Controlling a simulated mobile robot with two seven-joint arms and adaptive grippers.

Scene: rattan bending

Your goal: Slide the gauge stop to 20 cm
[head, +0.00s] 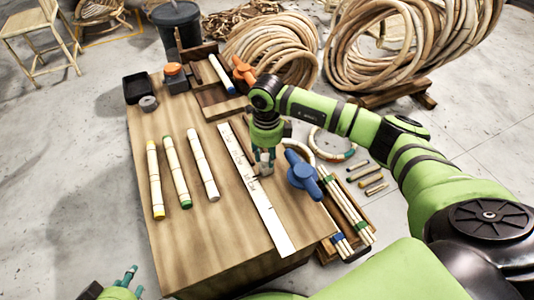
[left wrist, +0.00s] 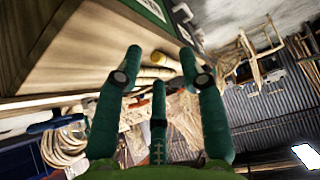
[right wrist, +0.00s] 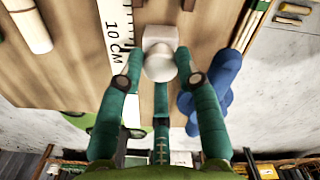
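The gauge is a flat white ruler strip (head: 262,208) lying lengthwise on the wooden bench; its "10 CM" mark (right wrist: 114,40) shows in the right wrist view. The gauge stop (right wrist: 160,62), a white block with a rounded knob, sits beside the strip's marked edge near that mark. My right gripper (head: 265,168) is down at the stop, one finger on each side of the knob in the right wrist view (right wrist: 160,52); whether the fingers press on it I cannot tell. My left gripper (head: 125,277) is low at the front left, off the bench, open and empty in its wrist view (left wrist: 161,52).
Several pale rattan poles (head: 174,170) lie left of the strip. A blue clamp (head: 303,176) stands close to the right of my right gripper, beside a tray of sticks (head: 345,215). A wooden jig with an orange handle (head: 243,70) is at the back.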

